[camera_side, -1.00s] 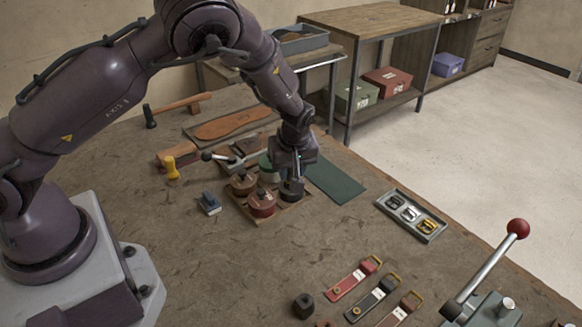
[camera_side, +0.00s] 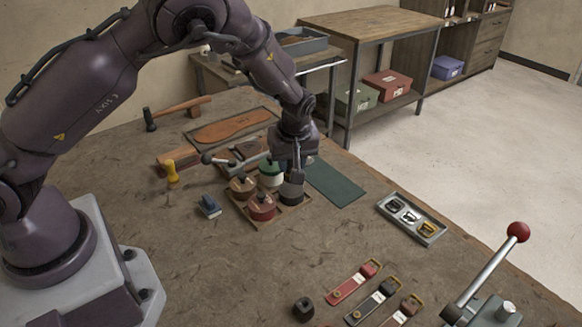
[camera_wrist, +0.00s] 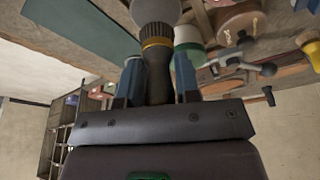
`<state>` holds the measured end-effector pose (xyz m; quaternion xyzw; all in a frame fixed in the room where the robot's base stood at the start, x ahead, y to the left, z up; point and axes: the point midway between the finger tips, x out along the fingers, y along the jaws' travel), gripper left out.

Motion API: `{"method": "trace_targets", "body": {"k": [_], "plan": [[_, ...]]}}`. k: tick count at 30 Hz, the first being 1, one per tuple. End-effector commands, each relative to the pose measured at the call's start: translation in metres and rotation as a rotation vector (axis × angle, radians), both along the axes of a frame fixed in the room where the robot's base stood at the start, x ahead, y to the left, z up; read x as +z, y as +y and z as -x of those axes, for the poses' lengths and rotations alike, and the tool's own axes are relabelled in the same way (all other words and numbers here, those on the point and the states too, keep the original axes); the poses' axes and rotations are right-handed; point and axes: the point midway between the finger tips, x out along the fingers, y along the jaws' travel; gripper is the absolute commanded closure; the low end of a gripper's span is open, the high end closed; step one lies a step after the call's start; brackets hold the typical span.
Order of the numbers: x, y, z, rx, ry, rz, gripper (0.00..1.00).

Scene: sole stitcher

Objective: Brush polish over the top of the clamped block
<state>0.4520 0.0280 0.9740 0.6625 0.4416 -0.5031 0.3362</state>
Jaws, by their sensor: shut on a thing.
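My gripper (camera_side: 296,168) is above the tray of pots. In the wrist view its blue-grey fingers (camera_wrist: 159,82) are shut on the dark handle of a brush (camera_wrist: 157,70), which has a gold ring. The brush's far end meets the grey top of the dark pot (camera_wrist: 157,11); I cannot tell whether its bristles are inside. That dark pot (camera_side: 291,192) stands at the tray's right corner. Behind the pots is a toggle clamp (camera_side: 216,159) with a black-knobbed lever. The clamped block beneath it is partly hidden and hard to make out.
The wooden tray (camera_side: 240,206) also holds a brown pot (camera_side: 243,187), a red pot (camera_side: 261,207) and a green pot (camera_side: 270,173). A green mat (camera_side: 335,182) lies right.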

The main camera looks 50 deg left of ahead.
Motion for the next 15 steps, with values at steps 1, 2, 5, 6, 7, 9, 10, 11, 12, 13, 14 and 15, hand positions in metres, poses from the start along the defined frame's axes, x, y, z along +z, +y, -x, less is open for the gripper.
{"method": "trace_targets", "body": {"k": [1, 2, 5, 6, 7, 9, 10, 11, 12, 13, 14, 15], "plan": [[0.005, 0.0, 0.0, -0.001, -0.002, 0.001, 0.93], [0.008, -0.001, 0.0, -0.001, -0.002, 0.001, 0.93], [0.015, 0.0, 0.0, 0.0, -0.001, -0.001, 0.93], [0.019, 0.0, 0.0, 0.0, -0.001, 0.0, 0.93], [0.021, 0.0, 0.0, 0.0, -0.001, 0.0, 0.93], [0.027, 0.0, 0.0, -0.001, -0.002, 0.0, 0.93], [0.029, 0.0, 0.0, -0.001, -0.002, 0.001, 0.93], [0.031, 0.0, 0.0, -0.001, -0.002, 0.001, 0.93], [0.034, 0.0, 0.0, 0.0, -0.001, 0.0, 0.93], [0.035, 0.0, 0.0, 0.0, -0.001, 0.0, 0.93], [0.036, 0.0, 0.0, 0.0, 0.0, 0.0, 0.93], [0.037, 0.0, 0.0, -0.001, 0.0, 0.0, 0.93]]}}
